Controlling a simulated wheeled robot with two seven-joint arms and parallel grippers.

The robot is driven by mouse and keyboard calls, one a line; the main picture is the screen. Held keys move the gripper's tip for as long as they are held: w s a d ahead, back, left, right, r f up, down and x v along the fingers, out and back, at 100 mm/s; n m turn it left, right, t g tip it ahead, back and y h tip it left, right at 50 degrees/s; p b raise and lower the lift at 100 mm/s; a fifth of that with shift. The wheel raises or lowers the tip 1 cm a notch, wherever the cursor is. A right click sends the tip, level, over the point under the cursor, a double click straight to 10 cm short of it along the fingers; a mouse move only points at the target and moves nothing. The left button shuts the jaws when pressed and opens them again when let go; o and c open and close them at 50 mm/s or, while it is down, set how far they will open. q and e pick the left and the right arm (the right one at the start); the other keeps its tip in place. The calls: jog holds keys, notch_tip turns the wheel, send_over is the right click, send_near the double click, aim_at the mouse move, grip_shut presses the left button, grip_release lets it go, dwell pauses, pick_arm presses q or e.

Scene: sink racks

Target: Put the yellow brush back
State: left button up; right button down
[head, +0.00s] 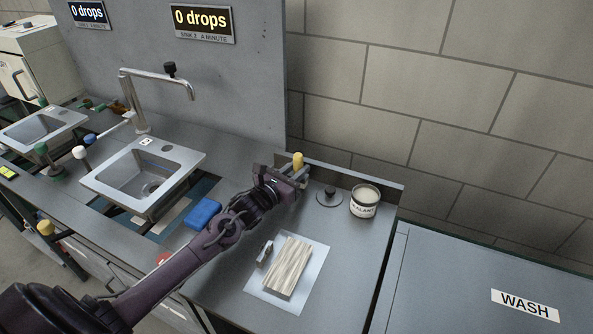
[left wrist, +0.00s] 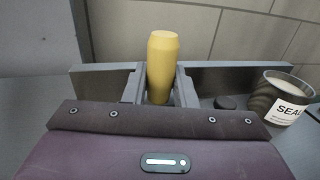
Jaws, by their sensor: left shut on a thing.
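The yellow brush shows as a yellow handle (head: 298,160) standing upright at the back of the counter, near the grey wall panel's right end. It also shows in the left wrist view as a yellow handle (left wrist: 162,62). My left gripper (head: 293,176) is shut on this handle, with one finger on each side (left wrist: 160,88). The brush's lower end is hidden behind the gripper. I cannot tell whether it touches the counter. My right gripper is in neither view.
A sealant tin (head: 364,203) and a black-knobbed disc (head: 329,197) stand right of the gripper. A blue sponge-like block (head: 203,213) lies beside the sink (head: 190,158). A low back ledge (head: 375,180) runs behind.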

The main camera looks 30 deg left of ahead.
pick_arm(q)
jog(key=shift+f, duration=0.45)
jog(key=o, duration=0.8)
jog(key=shift+f, duration=0.1)
jog(key=shift+o, duration=1)
